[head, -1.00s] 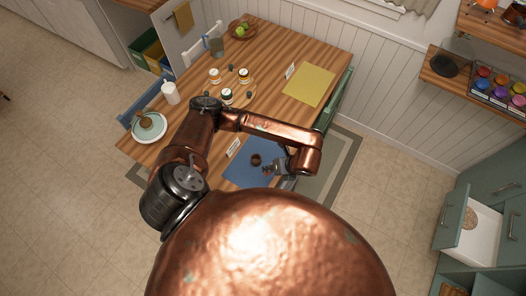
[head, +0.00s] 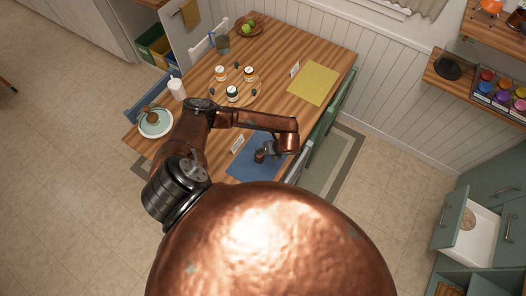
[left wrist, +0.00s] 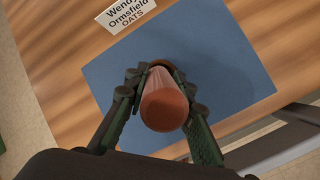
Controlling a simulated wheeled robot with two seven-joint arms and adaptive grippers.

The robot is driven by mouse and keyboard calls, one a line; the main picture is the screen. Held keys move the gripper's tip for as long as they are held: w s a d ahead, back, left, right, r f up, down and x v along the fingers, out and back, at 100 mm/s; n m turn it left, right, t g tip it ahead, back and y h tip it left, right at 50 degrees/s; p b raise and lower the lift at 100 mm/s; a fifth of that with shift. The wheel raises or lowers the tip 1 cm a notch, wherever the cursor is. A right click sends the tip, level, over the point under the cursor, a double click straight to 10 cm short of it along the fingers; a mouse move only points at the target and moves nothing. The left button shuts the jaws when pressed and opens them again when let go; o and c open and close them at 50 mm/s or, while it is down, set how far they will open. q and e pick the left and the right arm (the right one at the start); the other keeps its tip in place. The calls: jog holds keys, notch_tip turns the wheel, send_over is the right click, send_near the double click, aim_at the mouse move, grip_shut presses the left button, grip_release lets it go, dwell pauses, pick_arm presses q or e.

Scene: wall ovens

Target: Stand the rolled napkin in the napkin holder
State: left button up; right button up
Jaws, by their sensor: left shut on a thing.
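My left gripper (head: 266,152) is over the blue placemat (head: 243,170). In the left wrist view its two fingers (left wrist: 162,95) are shut on a reddish-brown rolled napkin (left wrist: 163,108), whose rounded end faces the camera. In the head view the napkin (head: 260,156) is small and dark beside the gripper. A darker brown curved edge (left wrist: 164,66), apparently the napkin holder, shows at the napkin's far end, over the blue placemat. I cannot tell whether the napkin is inside the holder or just above it. My right gripper is not in view.
A name card (head: 237,144) stands at the placemat's edge. An open drawer (head: 481,236) is at right.

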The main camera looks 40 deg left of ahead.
pick_arm(q)
jog(key=shift+f, duration=0.35)
jog(key=o, duration=1)
jog(key=shift+o, duration=0.2)
jog(key=shift+f, duration=0.1)
